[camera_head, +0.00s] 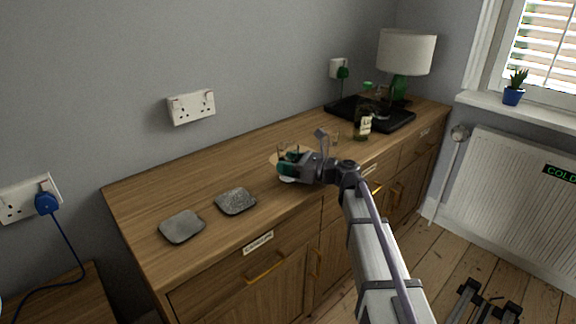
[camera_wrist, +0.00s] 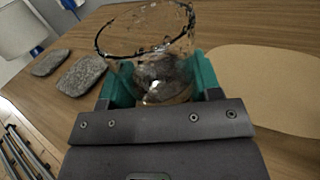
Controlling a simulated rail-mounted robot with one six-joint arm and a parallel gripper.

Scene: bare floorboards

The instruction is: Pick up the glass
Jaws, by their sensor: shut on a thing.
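The glass (camera_wrist: 158,45) is clear and stands between the two green fingers of my gripper (camera_wrist: 160,85) in the wrist view, with its round rim toward the top of the picture. The fingers touch it on both sides, so my gripper is shut on it. In the head view my gripper (camera_head: 288,164) is over the front middle of the wooden sideboard (camera_head: 140,195), and the glass is mostly hidden by the fingers there. I cannot tell whether the glass touches the surface below.
Two grey stone coasters (camera_head: 182,227) (camera_head: 235,201) lie to the left. A tan round mat (camera_wrist: 265,85) lies beside the glass.

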